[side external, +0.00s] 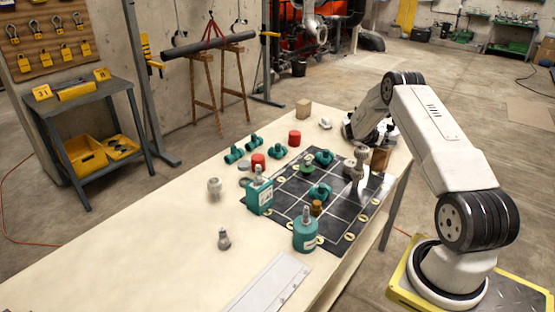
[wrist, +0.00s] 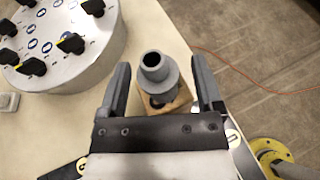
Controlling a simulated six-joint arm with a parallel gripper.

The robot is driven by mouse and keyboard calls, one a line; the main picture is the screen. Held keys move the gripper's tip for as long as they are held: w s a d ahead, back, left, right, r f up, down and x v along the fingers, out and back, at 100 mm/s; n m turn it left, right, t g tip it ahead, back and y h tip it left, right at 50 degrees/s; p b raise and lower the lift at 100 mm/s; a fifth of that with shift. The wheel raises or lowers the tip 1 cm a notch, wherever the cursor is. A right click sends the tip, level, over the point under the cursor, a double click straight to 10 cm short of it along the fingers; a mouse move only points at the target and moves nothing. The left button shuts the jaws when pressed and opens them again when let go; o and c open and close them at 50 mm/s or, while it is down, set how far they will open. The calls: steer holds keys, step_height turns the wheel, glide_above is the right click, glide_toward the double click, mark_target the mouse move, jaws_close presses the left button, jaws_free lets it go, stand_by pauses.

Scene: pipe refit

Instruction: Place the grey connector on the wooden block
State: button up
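In the wrist view, the grey connector (wrist: 155,68) is seen from above, its round open end facing the camera. The wooden block (wrist: 181,96) shows around its lower part; the connector appears to stand on it, but the contact is hidden. My gripper (wrist: 160,82) is open. Its two dark fingers are on either side of the connector, with a visible gap on each side. In the side view, a brown wooden block (side external: 380,159) is near the right table edge, and my gripper's fingers are hard to make out there.
A white round thing (wrist: 70,40) with several black knobs is at upper left in the wrist view. In the side view, a dark gridded mat (side external: 290,216) holds teal fittings and bottles. Another wooden block (side external: 303,109) stands at the back. The table's left front is mostly clear.

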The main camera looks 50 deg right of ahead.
steer(key=shift+r, duration=0.15)
steer(key=shift+r, duration=0.45)
steer(key=v, duration=1.2)
